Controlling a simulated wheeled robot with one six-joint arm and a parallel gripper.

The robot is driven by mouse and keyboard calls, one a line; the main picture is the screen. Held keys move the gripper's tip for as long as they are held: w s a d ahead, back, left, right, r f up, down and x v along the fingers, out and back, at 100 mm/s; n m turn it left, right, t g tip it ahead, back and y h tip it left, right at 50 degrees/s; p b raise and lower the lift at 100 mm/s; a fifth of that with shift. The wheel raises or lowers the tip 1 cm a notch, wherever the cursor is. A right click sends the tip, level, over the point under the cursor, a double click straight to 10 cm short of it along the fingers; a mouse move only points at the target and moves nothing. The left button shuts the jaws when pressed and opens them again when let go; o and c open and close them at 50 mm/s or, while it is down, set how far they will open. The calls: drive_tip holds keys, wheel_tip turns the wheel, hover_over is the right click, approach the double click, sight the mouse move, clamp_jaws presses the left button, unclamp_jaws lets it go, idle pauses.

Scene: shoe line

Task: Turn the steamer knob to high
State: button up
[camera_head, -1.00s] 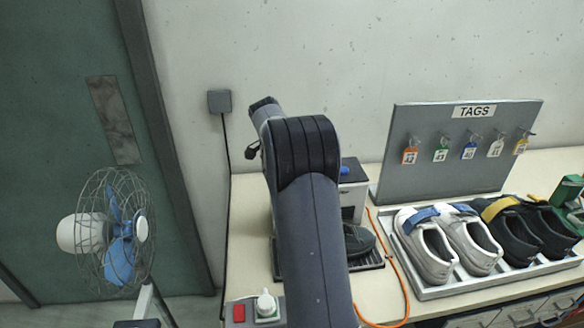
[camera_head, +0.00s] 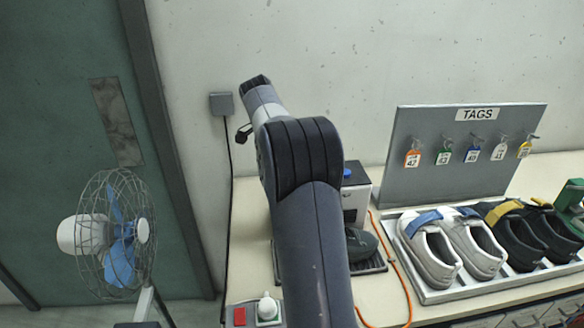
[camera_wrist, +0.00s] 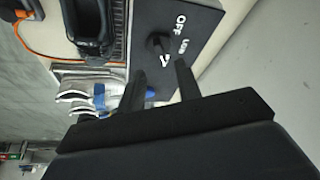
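The steamer's black control panel (camera_wrist: 203,22) shows in the wrist view, with white "OFF" and "LOW" lettering and another white mark partly legible below. The dark knob (camera_wrist: 158,42) sits beside this lettering; its exact setting is hard to tell. My gripper (camera_wrist: 159,66) is open and empty, its two fingers apart and pointing at the panel, with the knob just beyond the fingertips. Contact is not visible. In the head view, the grey and white box with a blue top button (camera_head: 355,190) is partly hidden by my arm, which also hides my gripper and the knob.
A dark shoe (camera_head: 360,241) stands on a black grate behind my arm. An orange cable (camera_head: 397,262) runs along the bench. A tray of shoes (camera_head: 440,293) and a tag board (camera_head: 420,180) are on the right. A fan (camera_head: 120,235) stands left. A red switch (camera_head: 239,316) is near the front.

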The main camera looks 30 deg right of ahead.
drive_tip(key=v, duration=0.4)
drive_tip(key=shift+r, duration=0.1)
drive_tip(key=p+x, duration=0.1)
drive_tip(key=x, duration=1)
drive_tip(key=shift+a, duration=0.1)
